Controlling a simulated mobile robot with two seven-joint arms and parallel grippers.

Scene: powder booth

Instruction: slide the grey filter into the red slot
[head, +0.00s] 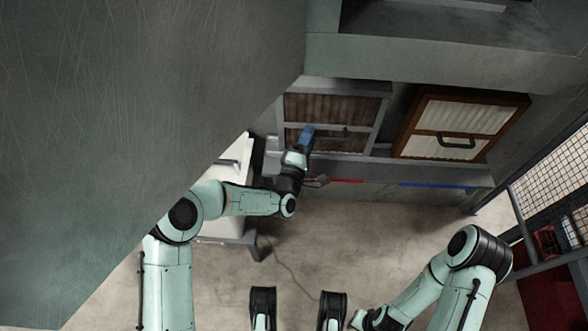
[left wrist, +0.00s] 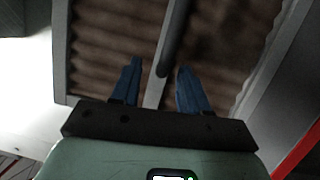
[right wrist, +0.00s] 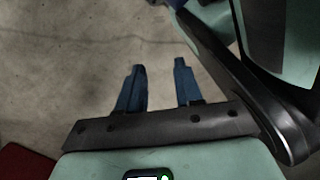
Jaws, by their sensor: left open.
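The grey filter (head: 357,108) has a grey frame, a middle bar and brown pleats. It stands upright at the bay above a red strip (head: 346,181); I cannot tell how deep it sits. Its dark handle (head: 345,133) runs along the middle bar. My left gripper (head: 306,137) is in front of the filter's left part. In the left wrist view its open blue fingers (left wrist: 160,80) point at the filter, with the end of the dark handle (left wrist: 173,42) between their tips, not gripped. My right gripper (right wrist: 160,80) is open and empty above the floor.
A brown-framed filter (head: 481,121) with white pleats leans to the right, above a blue strip (head: 437,185). A large grey panel (head: 130,110) blocks the upper left. A white table (head: 222,226) is beside my left arm. A mesh fence (head: 555,165) stands at the right.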

